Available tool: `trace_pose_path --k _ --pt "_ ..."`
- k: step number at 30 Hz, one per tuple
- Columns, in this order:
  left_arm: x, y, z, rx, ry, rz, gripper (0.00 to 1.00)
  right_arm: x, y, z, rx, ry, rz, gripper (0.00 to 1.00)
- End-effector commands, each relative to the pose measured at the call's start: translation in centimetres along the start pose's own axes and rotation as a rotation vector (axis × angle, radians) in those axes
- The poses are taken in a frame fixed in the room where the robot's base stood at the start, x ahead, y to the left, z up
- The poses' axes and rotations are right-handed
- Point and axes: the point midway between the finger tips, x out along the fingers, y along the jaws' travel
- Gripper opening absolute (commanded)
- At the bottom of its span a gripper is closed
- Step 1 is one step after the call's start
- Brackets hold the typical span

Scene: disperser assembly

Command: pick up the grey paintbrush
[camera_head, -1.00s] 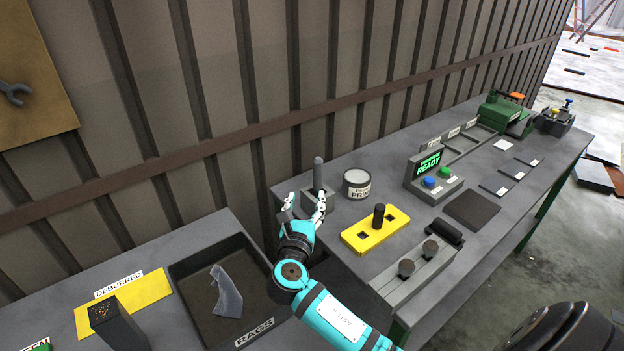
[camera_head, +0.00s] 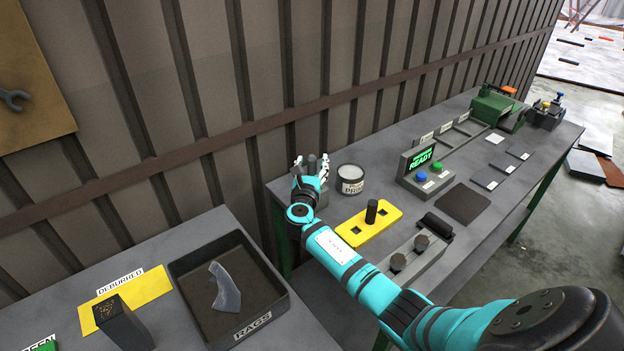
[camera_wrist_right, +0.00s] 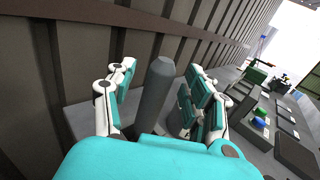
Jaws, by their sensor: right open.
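The grey paintbrush shows as an upright grey handle (camera_head: 312,164) at the back left of the far bench, partly hidden by my gripper; its lower end is not visible. In the right wrist view the grey handle (camera_wrist_right: 155,88) stands between the two sets of fingers. My right gripper (camera_head: 311,172) is open around the handle, and it also shows in the right wrist view (camera_wrist_right: 160,92). A gap shows on both sides of the handle there. My left gripper is not in view.
A labelled can (camera_head: 350,181) stands just right of my gripper. A yellow plate (camera_head: 352,233) with a dark peg and a grey block (camera_head: 425,262) with knobs lie nearer. The corrugated wall (camera_head: 290,60) is close behind. A rags tray (camera_head: 262,312) is at left.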

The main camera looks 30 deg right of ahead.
Motion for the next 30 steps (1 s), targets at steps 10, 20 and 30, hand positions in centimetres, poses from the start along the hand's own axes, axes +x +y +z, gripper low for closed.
trace_pose_path --k 10,20,30 --pt "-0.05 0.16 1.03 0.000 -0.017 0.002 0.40 1.12 0.03 -0.08 0.001 0.001 0.001 0.53" --pt "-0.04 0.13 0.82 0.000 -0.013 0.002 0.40 1.08 0.04 -0.08 0.001 0.001 0.001 0.14" --pt "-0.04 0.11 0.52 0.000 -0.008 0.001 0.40 1.07 0.05 -0.08 0.001 0.001 0.001 0.00"
